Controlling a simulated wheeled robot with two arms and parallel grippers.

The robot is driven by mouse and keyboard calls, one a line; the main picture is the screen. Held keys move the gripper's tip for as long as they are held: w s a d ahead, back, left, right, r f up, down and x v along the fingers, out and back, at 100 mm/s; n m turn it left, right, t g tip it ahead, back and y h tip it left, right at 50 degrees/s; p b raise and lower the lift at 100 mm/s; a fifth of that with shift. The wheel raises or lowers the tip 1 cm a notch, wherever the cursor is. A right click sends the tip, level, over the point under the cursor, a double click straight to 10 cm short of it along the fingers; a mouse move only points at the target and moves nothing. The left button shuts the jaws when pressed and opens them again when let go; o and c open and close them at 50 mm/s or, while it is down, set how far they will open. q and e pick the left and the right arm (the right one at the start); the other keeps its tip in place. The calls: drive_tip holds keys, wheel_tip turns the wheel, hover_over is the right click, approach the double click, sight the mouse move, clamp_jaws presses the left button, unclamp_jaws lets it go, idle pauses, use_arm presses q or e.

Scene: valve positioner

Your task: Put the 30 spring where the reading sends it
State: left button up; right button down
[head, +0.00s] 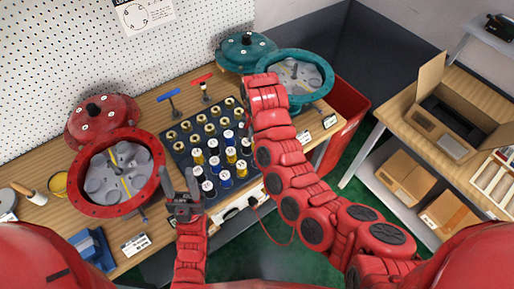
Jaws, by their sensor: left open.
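A dark spring rack (181,158) on the bench holds rows of springs with yellow, white and blue bodies and pale tops. The marks on them are too small to read, so I cannot tell which is the 30 spring. An open red housing (74,183) stands left of the rack, and an open teal housing (328,80) stands behind it to the right. Both have round pockets inside. My left gripper (180,182) is open and empty, in front of the rack's left side near the red housing. My right arm rises across the rack's right side; its gripper does not show.
A red lid (103,121) and a teal lid (246,51) lie behind their housings. A white dial unit (231,212) is at the front edge. A side table (398,104) with cardboard boxes stands right.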

wheel_tip(320, 180, down, 5)
drive_tip(key=shift+s+d+r+b, duration=0.1)
drive_tip(key=shift+s+d+b, duration=0.05)
drive_tip(key=shift+b, duration=0.9)
drive_tip(key=shift+p, duration=0.55)
drive_tip(key=shift+f, duration=0.45)
wheel_tip(320, 180, down, 3)
drive_tip(key=shift+f+p, duration=0.2)
drive_tip(key=shift+p, duration=0.65)
drive_tip(key=shift+f, duration=0.15)
drive_tip(key=shift+f, duration=0.15)
drive_tip(key=c, duration=0.9)
unclamp_jaws()
drive_tip(key=shift+b, duration=0.3)
drive_tip(key=o, duration=0.5)
drive_tip(key=shift+c, duration=0.2)
